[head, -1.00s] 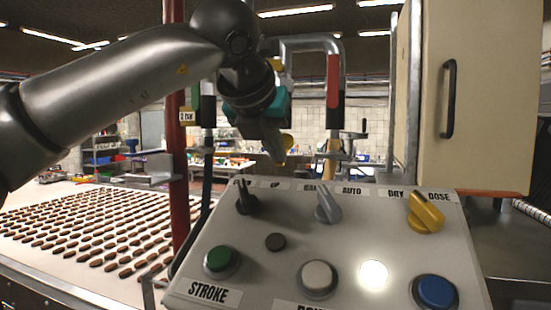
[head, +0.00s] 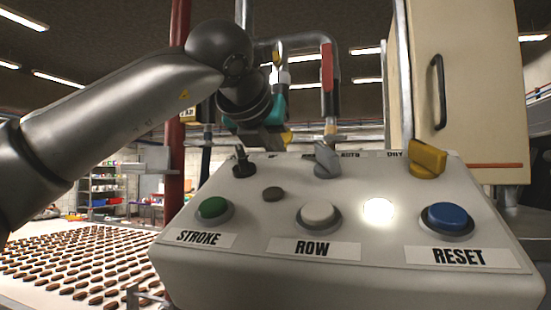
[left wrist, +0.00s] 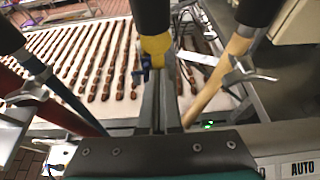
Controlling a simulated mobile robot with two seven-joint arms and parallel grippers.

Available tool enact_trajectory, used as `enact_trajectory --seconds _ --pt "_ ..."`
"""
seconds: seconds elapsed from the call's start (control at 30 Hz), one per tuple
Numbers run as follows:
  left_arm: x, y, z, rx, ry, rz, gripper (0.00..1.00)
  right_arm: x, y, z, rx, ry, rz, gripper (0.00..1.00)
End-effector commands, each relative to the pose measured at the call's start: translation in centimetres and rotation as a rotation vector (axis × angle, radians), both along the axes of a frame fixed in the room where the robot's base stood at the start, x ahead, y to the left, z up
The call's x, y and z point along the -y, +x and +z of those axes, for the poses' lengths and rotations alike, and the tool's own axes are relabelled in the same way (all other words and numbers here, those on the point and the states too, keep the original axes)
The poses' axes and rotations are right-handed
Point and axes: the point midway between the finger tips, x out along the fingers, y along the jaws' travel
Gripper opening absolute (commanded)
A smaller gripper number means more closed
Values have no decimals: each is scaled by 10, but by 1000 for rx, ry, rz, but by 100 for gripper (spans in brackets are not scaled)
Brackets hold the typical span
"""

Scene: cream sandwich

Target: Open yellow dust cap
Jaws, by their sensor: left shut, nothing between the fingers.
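The yellow dust cap (left wrist: 155,46) sits at the lower end of a dark vertical pipe in the left wrist view. A small blue piece (left wrist: 143,70) hangs beside it. In the head view a yellow part (head: 287,137) that looks like the cap shows just right of my left gripper's fingers. My left gripper (head: 272,142) is shut and empty, behind the control panel. In the left wrist view its closed fingers (left wrist: 158,78) point at the cap and overlap its lower edge; I cannot tell whether they touch. My right gripper is out of view.
A control panel (head: 340,275) with knobs and buttons fills the front. A red post (head: 178,100) stands left and a cream cabinet (head: 470,90) right. A red-handled pipe (head: 327,70) stands behind the panel. A conveyor (head: 125,233) with rows of brown biscuits lies left.

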Motion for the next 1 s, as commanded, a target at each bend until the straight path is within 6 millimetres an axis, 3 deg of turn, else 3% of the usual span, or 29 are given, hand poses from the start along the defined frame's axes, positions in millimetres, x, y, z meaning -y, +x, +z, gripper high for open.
enact_trajectory --seconds 1.0 --pt "2 5 -3 -1 0 0 0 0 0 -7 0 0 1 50"
